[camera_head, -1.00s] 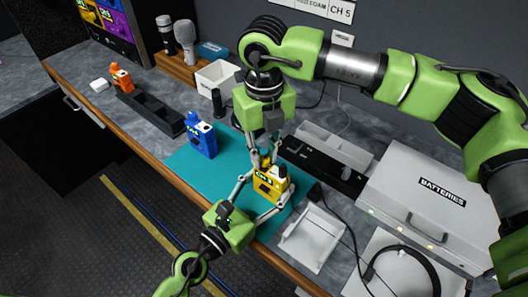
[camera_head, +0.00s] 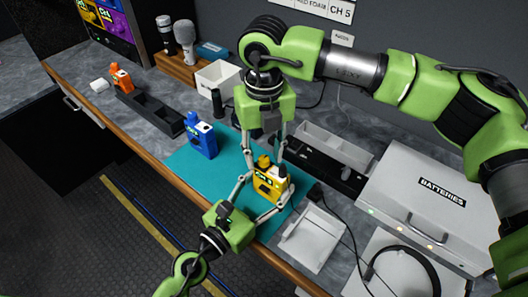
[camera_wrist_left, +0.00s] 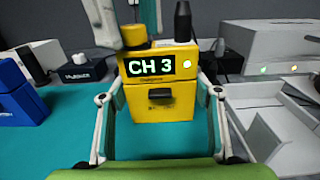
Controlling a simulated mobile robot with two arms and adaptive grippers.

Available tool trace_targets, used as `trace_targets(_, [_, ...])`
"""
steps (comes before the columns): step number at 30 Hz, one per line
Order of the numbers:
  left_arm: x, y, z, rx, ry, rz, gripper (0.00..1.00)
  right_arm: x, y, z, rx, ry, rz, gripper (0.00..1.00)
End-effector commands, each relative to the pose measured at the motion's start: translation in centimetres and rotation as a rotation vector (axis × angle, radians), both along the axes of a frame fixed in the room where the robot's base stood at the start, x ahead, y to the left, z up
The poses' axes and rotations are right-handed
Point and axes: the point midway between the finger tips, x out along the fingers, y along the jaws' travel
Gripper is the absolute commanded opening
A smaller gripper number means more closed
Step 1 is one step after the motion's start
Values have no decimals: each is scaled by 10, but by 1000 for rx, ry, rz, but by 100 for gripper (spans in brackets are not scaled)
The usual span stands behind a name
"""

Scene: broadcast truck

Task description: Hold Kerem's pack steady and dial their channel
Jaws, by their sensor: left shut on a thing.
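A yellow pack (camera_head: 269,184) stands upright on the teal mat (camera_head: 185,160); its display reads CH 3 in the left wrist view (camera_wrist_left: 152,66). It has a yellow knob (camera_head: 263,162) and a short black antenna on top. My left gripper (camera_head: 262,200) is shut on the pack's sides, low down. My right gripper (camera_head: 264,152) points down over the knob, its fingers spread apart; one finger shows beside the knob in the left wrist view. Whether a finger touches the knob is unclear. No name is legible on the pack.
A blue pack (camera_head: 201,138) stands on the mat to the left. An orange pack (camera_head: 121,77) is farther left, near a black tray (camera_head: 150,111). A white tray (camera_head: 311,240) and a BATTERIES case (camera_head: 430,200) lie right. A wall sign (camera_head: 325,8) ends in CH 5.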

Motion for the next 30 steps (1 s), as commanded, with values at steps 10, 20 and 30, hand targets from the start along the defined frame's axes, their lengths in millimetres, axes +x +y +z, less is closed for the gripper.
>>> trace_targets(10, [0,0,0,-1,1,0,31,1,1,11,1,-3,1,35])
trace_targets(20, [0,0,0,-1,1,0,31,1,0,78,1,-3,-1,35])
trace_targets(30, [0,0,0,-1,1,0,31,0,0,118,0,1,1,35])
